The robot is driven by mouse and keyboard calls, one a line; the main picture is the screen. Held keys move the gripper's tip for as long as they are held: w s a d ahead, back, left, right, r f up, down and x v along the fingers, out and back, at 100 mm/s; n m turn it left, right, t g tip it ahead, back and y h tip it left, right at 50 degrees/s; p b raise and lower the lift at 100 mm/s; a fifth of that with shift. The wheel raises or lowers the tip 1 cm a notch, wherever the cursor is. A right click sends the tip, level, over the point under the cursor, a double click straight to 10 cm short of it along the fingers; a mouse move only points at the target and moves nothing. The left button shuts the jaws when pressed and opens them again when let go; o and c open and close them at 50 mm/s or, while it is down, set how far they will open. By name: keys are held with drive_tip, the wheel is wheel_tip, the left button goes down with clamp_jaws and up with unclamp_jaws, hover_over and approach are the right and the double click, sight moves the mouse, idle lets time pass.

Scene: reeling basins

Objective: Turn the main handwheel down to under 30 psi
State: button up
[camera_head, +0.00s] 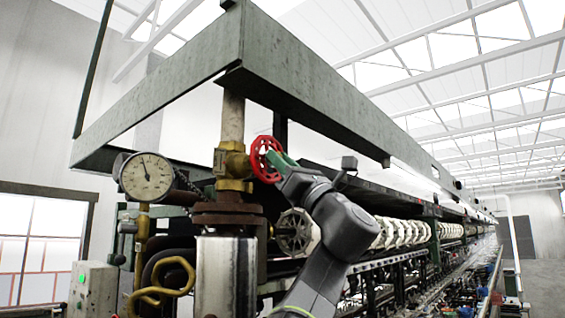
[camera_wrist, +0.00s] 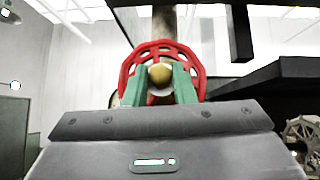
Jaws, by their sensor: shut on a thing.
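The red handwheel (camera_head: 262,152) is mounted on the brass valve (camera_head: 232,168) on the vertical pipe. In the wrist view the red handwheel (camera_wrist: 160,47) stands straight ahead, with a brass-coloured hub at its centre. My gripper (camera_head: 279,160) reaches it from the right. Its two green fingers show in the wrist view (camera_wrist: 160,80), one on each side of the hub, shut on the wheel. The exact contact is hidden. The round pressure gauge (camera_head: 146,177) has a white dial left of the valve. Its needle points close to straight up, slightly left; the numbers are too small to read.
A green-grey steel beam frame (camera_head: 300,75) runs above the valve and handwheel. A rusty flange (camera_head: 227,214) and a shiny cylinder sit below. A grey box (camera_head: 92,288) with a green light stands lower left.

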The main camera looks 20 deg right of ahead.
drive_tip(key=shift+m, duration=0.4)
drive_tip(key=shift+s+a+r+m+g+h, duration=0.15)
drive_tip(key=shift+m+g+h, duration=0.8)
drive_tip(key=shift+m+h, duration=3.1)
drive_tip(key=shift+s+a+r+m+g+h, duration=0.25)
drive_tip(key=shift+m+g+h, duration=0.75)
drive_tip(key=shift+m+h, duration=3)
drive_tip(key=shift+w+a+r+m+g+h, duration=0.2)
drive_tip(key=shift+m+g+h, duration=1.1)
drive_tip(key=shift+m, duration=5.05)
drive_tip(key=shift+s+d+m, duration=0.1)
drive_tip(key=shift+d+m, duration=0.05)
drive_tip(key=shift+m, duration=0.45)
drive_tip(key=o, duration=1)
drive_tip(key=shift+s+r, duration=0.1)
